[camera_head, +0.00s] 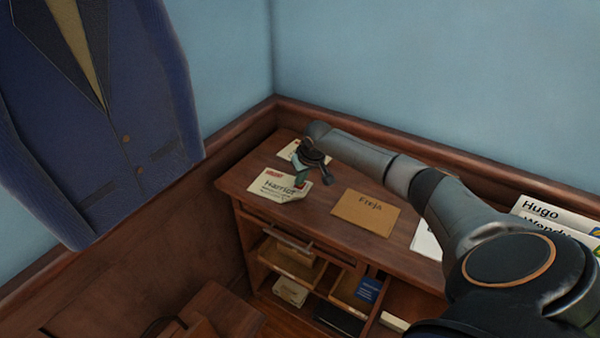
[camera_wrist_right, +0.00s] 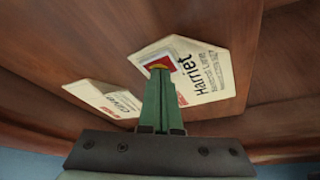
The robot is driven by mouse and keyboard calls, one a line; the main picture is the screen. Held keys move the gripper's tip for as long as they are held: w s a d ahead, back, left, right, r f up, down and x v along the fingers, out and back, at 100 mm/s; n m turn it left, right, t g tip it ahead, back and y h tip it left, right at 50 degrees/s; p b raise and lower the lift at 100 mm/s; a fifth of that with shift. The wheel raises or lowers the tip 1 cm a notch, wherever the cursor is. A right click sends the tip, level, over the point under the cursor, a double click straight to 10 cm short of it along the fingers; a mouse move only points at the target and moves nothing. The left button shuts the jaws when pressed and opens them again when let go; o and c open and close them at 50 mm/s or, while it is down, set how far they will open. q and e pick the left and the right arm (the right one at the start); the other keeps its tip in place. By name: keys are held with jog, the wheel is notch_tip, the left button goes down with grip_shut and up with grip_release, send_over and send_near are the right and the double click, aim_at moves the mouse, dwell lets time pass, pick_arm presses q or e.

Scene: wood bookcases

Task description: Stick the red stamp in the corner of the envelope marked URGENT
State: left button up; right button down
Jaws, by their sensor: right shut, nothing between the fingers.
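A white envelope reading Harriet (camera_head: 271,187) lies on the desk, with a red mark too small to read in its upper left. It also shows in the right wrist view (camera_wrist_right: 213,72), where a small red and yellow stamp (camera_wrist_right: 156,65) lies at its corner, at my fingertips. My right gripper (camera_head: 301,178) is over that corner, its green fingers shut and pointing down; it also shows in the right wrist view (camera_wrist_right: 160,72). A second white envelope (camera_head: 287,152), reading Oliver in the wrist view (camera_wrist_right: 108,103), lies behind and also has a red mark. My left gripper is out of view.
A brown envelope reading Freja (camera_head: 366,211) lies on the wooden desk (camera_head: 318,208). Open drawers and cubbies (camera_head: 290,262) are below the desktop. A blue jacket (camera_head: 110,120) hangs at the left.

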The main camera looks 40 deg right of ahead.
aim_at(301, 186)
jog(key=shift+s+a+f, duration=0.1)
jog(key=shift+s+f, duration=0.05)
jog(key=shift+f, duration=0.15)
notch_tip(301, 186, up, 5)
jog(key=p, duration=0.5)
jog(key=shift+r, duration=0.15)
jog(key=shift+w+r, duration=0.15)
jog(key=shift+w, duration=0.05)
jog(key=shift+r, duration=0.85)
